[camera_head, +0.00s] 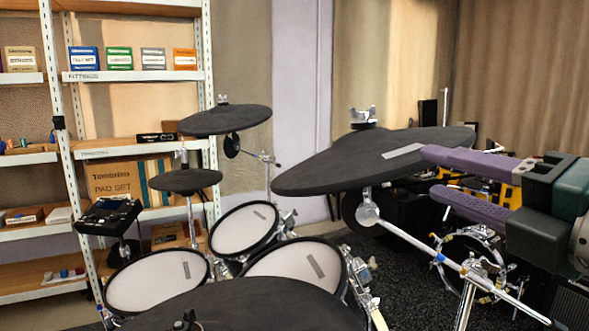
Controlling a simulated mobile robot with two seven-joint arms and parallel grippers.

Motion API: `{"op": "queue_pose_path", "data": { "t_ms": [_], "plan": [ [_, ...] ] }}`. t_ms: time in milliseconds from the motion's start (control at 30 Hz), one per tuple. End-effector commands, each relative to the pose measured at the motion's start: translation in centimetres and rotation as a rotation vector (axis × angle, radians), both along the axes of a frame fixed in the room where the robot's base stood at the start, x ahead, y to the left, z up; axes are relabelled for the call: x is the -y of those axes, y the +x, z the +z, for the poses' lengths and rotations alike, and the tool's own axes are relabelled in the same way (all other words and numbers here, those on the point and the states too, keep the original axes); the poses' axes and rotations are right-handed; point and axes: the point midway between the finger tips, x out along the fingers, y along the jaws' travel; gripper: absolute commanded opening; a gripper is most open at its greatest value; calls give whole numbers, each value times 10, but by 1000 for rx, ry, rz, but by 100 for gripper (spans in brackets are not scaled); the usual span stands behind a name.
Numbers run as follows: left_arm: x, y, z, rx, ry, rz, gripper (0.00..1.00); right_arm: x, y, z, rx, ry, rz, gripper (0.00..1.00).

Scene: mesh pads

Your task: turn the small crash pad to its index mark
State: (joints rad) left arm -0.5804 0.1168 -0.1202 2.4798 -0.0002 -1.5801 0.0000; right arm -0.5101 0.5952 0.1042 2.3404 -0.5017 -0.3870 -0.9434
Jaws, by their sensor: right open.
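A dark round cymbal pad (330,168) on the right, tilted on a chrome stand, has a grey stripe (402,151) on its top and a wing nut (363,115) at its middle. A smaller-looking dark pad (226,121) stands at the back; I cannot tell for certain which is the small crash pad. My right gripper (427,171) is open. Its upper purple finger overlaps the right pad near the stripe, and its lower finger shows below the pad's edge. I cannot tell whether either finger touches. My left gripper is not in view.
White mesh drums (157,281) (244,229) (296,272) stand at centre left. A dark pad (250,304) fills the bottom front. A little dark pad (185,180) and a module (109,216) are at left, before shelves (140,76). A chrome stand arm (420,245) runs below the gripper.

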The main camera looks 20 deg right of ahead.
Motion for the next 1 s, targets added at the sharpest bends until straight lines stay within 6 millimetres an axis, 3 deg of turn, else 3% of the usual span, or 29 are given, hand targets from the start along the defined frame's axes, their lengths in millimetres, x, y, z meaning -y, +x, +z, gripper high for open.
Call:
{"op": "queue_pose_path", "data": {
  "t_ms": [500, 967, 1000],
  "plan": [
    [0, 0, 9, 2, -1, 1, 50, 0, 75, 1, -1, 4, -2, 49],
    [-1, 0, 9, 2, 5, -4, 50, 0, 86, 0, -3, 3, -1, 49],
    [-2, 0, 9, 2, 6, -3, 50, 0, 86, 0, -3, 3, -1, 45]
  ]
}}
